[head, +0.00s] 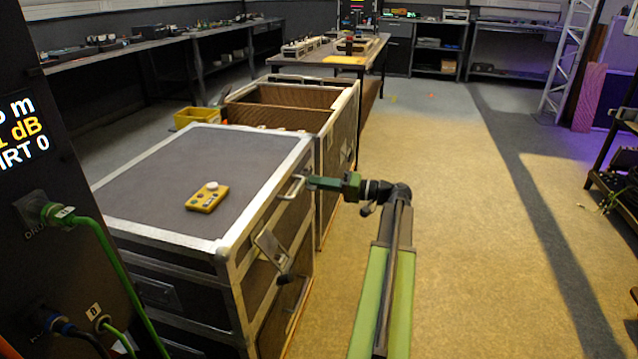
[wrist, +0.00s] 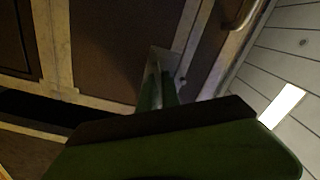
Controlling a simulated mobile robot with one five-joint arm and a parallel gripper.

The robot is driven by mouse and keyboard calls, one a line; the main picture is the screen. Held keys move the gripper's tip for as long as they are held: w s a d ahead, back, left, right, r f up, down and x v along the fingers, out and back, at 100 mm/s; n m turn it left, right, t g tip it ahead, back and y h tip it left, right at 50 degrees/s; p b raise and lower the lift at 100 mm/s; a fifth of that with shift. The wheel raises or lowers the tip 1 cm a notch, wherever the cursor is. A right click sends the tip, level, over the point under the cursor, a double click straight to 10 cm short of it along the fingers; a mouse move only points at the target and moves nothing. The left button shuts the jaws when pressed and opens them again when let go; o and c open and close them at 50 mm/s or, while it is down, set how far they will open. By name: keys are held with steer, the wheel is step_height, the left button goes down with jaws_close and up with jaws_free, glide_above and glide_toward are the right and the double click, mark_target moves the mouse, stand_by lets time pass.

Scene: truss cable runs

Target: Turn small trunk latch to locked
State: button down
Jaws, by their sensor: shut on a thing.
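The small trunk (head: 190,165) is a grey flight case with silver metal edges, at the left centre of the head view. My gripper (head: 312,182) reaches in from the right to the far end of its right side. In the wrist view, the green fingers (wrist: 158,90) are closed at a pale metal latch plate (wrist: 166,62) on the brown panel. The fingers hide most of the latch, so its angle cannot be told. Another metal plate with a dark knob (head: 272,248) sits tilted on the trunk's near right side.
A yellow remote (head: 207,197) lies on the trunk lid. A silver handle (head: 292,188) is beside my gripper. An open case (head: 285,105) stands behind the trunk. A dark cabinet with green cables (head: 45,215) is at left. The floor (head: 465,220) at right is clear.

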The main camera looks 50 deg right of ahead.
steer(key=n, duration=1.2)
steer(key=shift+a+f, duration=0.1)
steer(key=shift+n, duration=0.3)
stand_by(0.3)
steer(key=c, duration=1.6)
jaws_free()
steer(key=shift+o, duration=0.2)
steer(key=shift+s, duration=0.1)
steer(key=v, duration=1.7)
steer(key=shift+s, duration=0.1)
